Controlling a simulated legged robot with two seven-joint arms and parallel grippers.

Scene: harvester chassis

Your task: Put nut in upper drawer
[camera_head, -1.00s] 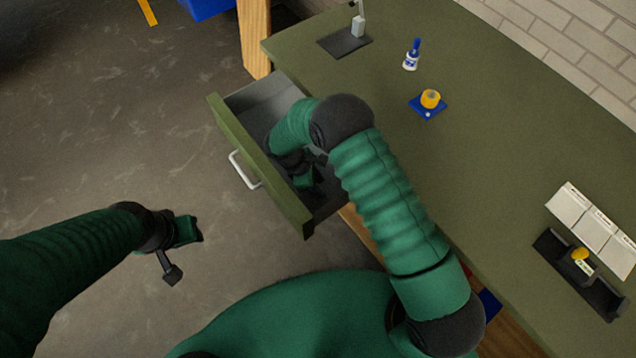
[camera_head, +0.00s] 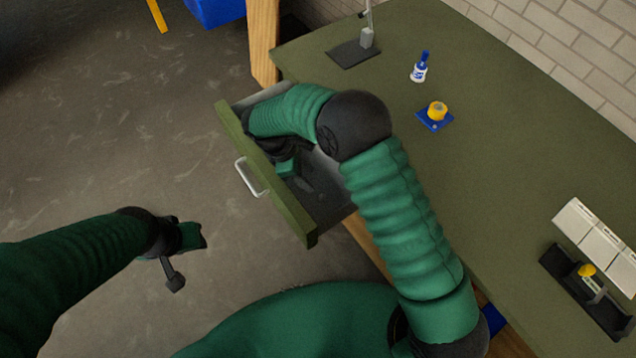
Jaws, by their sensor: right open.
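The upper drawer (camera_head: 262,178) is pulled out from the green table; its green front has a white handle (camera_head: 248,177). My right gripper (camera_head: 296,176) is open, over or inside the drawer. My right forearm hides the drawer's far part. A small dark shape lies on the drawer's bottom beside the gripper; I cannot tell if it is the nut. My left gripper (camera_head: 187,258) is over the floor, left of the drawer and apart from it.
The green table (camera_head: 500,130) holds a blue-and-white bottle (camera_head: 420,67), a yellow roll on a blue base (camera_head: 437,112), a dark-based stand (camera_head: 355,52), white bins (camera_head: 597,236) and a black holder (camera_head: 585,293).

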